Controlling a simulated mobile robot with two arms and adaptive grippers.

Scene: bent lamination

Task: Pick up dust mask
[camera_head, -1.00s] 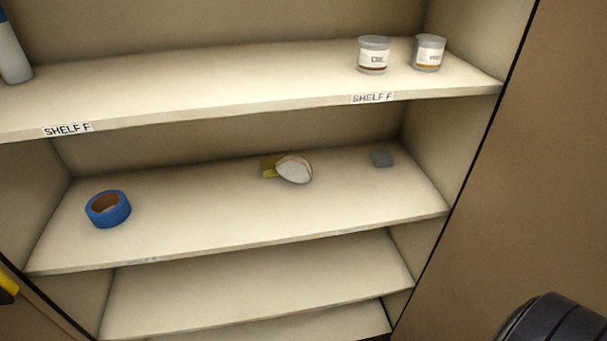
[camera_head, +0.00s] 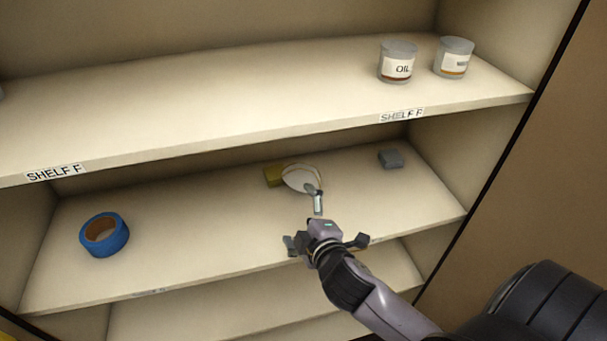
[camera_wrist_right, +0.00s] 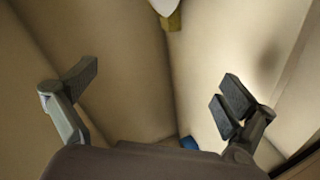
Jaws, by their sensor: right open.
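The white, cup-shaped dust mask (camera_head: 299,179) lies on the middle shelf, toward the back, touching or just in front of a small yellow block. A white part of it shows at the top edge of the right wrist view (camera_wrist_right: 166,5). My right gripper (camera_head: 320,218) is open and empty, with its fingers spread. It is at the front of that shelf, and one finger overlaps the mask's lower edge in the head view. I cannot tell whether they touch. My left gripper is not in view.
The middle shelf (camera_head: 210,235) also holds a yellow block (camera_head: 272,175), a blue tape roll (camera_head: 104,235) and a grey block (camera_head: 390,158). The upper shelf (camera_head: 200,105) above it carries two jars (camera_head: 397,62).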

